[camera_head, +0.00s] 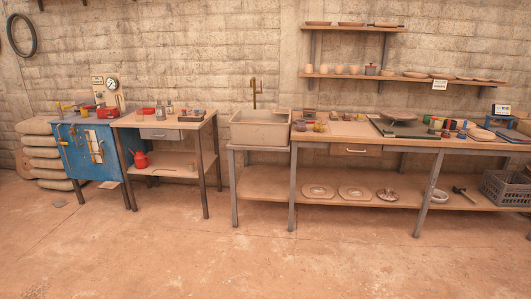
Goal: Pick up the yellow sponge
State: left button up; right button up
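I cannot make out the yellow sponge for certain. Small yellowish items (318,127) sit on the long wooden table just right of the sink, too small to identify. Another small yellow item (437,122) lies among colored pieces farther right on the same table. Neither of my grippers shows in the head view.
A stone sink (260,132) with a brass tap stands mid-wall, left of the long table (345,128). A smaller table (190,121) and a blue cabinet (75,158) stand at left. A grey crate (505,187) sits on the lower shelf. The front floor (250,260) is clear.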

aim_at(317, 127)
jog(key=i, duration=2.05)
